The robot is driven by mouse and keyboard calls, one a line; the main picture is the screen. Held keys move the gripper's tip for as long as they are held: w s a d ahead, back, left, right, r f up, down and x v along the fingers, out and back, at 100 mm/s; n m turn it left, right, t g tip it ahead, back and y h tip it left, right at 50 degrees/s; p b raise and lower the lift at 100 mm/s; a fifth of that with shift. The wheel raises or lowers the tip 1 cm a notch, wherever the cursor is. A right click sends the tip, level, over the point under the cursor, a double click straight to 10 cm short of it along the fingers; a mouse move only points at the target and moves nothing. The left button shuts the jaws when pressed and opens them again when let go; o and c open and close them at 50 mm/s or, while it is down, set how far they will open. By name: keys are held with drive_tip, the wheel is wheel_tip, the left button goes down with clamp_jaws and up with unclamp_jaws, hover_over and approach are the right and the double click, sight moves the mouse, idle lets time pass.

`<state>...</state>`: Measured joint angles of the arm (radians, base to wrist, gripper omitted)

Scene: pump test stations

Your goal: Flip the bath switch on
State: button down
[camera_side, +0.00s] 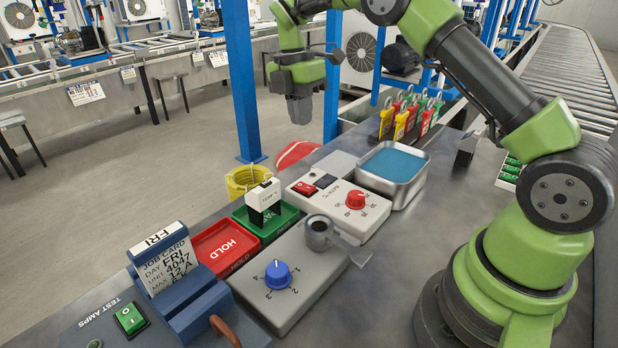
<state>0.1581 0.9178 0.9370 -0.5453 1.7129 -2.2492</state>
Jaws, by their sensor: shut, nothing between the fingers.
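A metal bath (418,186) filled with blue liquid stands on the grey bench. Left of it is a light grey control box (338,212) with a red rocker switch (305,188), a small dark display and a red dial knob (355,199). The rocker's exact position is too small to tell. My gripper (300,112) points down with its fingers shut and empty. It hangs in the air above the far side of the control box, apart from the switch, and nothing hides the switch.
A green rocker (130,319) is front left. Blue posts (243,80) rise behind; colored tags (401,120) stand right.

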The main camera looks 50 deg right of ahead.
sight(306, 187)
drive_tip(key=f, duration=0.4)
drive_tip(key=s+f, duration=0.1)
drive_tip(key=f, duration=0.4)
drive_tip(key=s+f, duration=0.1)
drive_tip(key=f, duration=0.3)
drive_tip(key=shift+f, duration=0.4)
drive_tip(key=shift+s+f, duration=0.1)
drive_tip(key=shift+f, duration=0.15)
drive_tip(key=shift+w+r, duration=0.3)
drive_tip(key=shift+w, duration=0.5)
wheel_tip(306, 187, up, 14)
drive_tip(key=s, duration=0.2)
